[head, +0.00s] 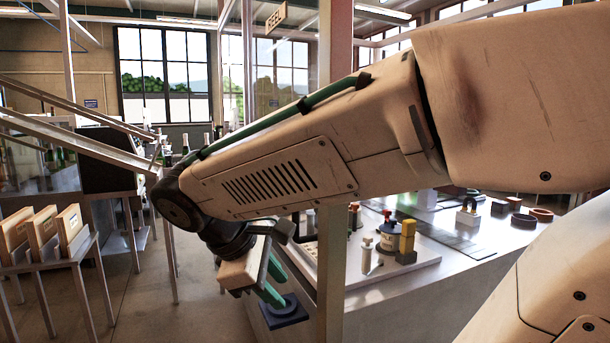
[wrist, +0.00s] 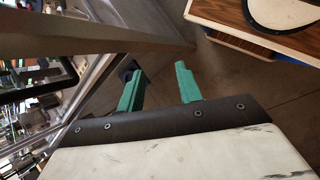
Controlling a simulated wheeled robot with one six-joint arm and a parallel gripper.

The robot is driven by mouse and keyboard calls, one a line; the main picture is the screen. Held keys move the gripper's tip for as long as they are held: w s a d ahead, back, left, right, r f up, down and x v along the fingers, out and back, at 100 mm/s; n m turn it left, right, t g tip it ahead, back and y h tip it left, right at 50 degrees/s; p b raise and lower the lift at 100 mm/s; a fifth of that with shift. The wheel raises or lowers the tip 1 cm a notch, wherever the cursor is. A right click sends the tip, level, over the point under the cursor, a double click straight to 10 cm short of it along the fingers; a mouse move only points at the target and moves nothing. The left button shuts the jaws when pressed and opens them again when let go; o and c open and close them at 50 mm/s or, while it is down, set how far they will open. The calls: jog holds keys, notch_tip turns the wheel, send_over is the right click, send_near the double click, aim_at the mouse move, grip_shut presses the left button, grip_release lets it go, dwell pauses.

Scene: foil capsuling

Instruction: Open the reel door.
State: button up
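A grey frame bar (wrist: 85,42) runs close to the left finger. A small dark part by that finger is too unclear to name.
A workbench (head: 420,265) with small tools and fixtures stands behind the post at right. Wooden boxes (head: 42,228) sit on a stand at left, below a sloping rail (head: 75,142). A wooden-topped piece (wrist: 235,14) shows at upper right in the wrist view. Floor is open at left centre.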

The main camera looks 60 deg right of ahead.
jog(key=w+d+r+n+g+h, duration=0.4)
jog(key=w+d+r+n+h, duration=0.4)
jog(key=w+d+r+h, duration=0.4)
jog(key=s+d+r+y, duration=0.1)
jog(key=s+d, duration=0.1)
jog(key=d, duration=0.5)
jog(key=shift+s+r, duration=0.2)
jog(key=shift+r, duration=0.1)
grip_shut()
